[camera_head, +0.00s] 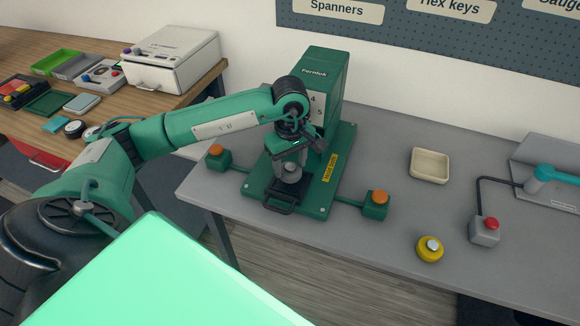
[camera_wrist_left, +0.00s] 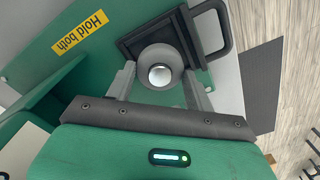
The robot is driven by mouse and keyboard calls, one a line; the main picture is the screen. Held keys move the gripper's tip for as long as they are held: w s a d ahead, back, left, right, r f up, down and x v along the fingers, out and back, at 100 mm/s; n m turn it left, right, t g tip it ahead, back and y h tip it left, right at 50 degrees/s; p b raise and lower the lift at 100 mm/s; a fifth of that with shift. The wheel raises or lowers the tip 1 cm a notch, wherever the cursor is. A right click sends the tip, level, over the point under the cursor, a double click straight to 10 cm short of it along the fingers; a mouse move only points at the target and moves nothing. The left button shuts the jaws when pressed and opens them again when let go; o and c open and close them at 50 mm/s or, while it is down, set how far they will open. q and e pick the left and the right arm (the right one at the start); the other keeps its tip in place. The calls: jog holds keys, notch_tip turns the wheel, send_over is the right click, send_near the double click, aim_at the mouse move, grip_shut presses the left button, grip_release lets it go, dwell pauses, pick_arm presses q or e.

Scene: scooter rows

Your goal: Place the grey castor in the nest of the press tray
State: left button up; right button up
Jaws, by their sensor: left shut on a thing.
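The grey castor (camera_head: 291,173), round with a pale centre, is between the fingers of my left gripper (camera_head: 290,165). In the left wrist view the castor (camera_wrist_left: 160,68) sits between the two grey fingertips of the gripper (camera_wrist_left: 160,80), which is shut on it. The black press tray (camera_head: 279,205), with a loop handle, lies at the front of the green press (camera_head: 325,85); it also shows in the left wrist view (camera_wrist_left: 133,42). The castor is over the tray and hides its nest, so I cannot tell whether it touches. My right gripper is not in view.
Two green boxes with orange buttons (camera_head: 217,151) (camera_head: 380,197) flank the press.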

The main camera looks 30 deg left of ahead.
pick_arm(q)
notch_tip(320, 180, down, 2)
jog(key=shift+f, duration=0.25)
jog(key=o, duration=1)
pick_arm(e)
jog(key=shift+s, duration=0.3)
pick_arm(q)
jog(key=shift+r, duration=0.2)
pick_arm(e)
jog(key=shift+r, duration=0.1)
